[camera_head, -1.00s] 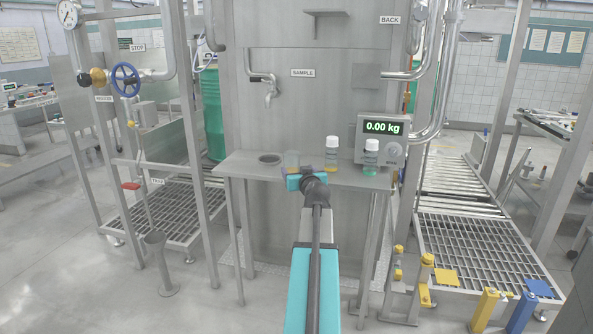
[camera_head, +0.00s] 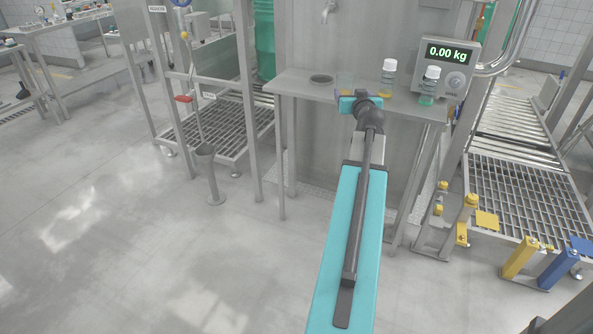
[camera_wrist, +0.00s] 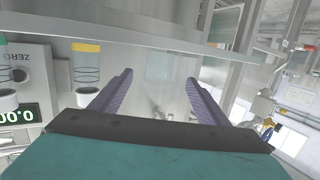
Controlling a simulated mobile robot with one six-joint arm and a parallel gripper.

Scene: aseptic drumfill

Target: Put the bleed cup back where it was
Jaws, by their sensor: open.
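A clear, faintly tinted cup, which looks like the bleed cup (camera_head: 345,80), stands on the steel shelf, just beyond my gripper (camera_head: 353,103). In the wrist view, which is upside down, my gripper (camera_wrist: 160,78) shows two purple fingers spread apart. The see-through cup (camera_wrist: 160,66) appears faintly between and beyond the fingertips. I cannot tell how deep it sits between them, and no finger visibly touches it. A round dark-rimmed opening (camera_head: 320,79) lies in the shelf left of the cup.
The steel shelf (camera_head: 292,84) also holds a white-capped bottle with yellow liquid (camera_head: 388,78) and one with green liquid (camera_head: 429,87), right of the cup. The scale display (camera_head: 448,57) reads 0.00 kg. A funnel stand (camera_head: 212,180) is on the floor at left.

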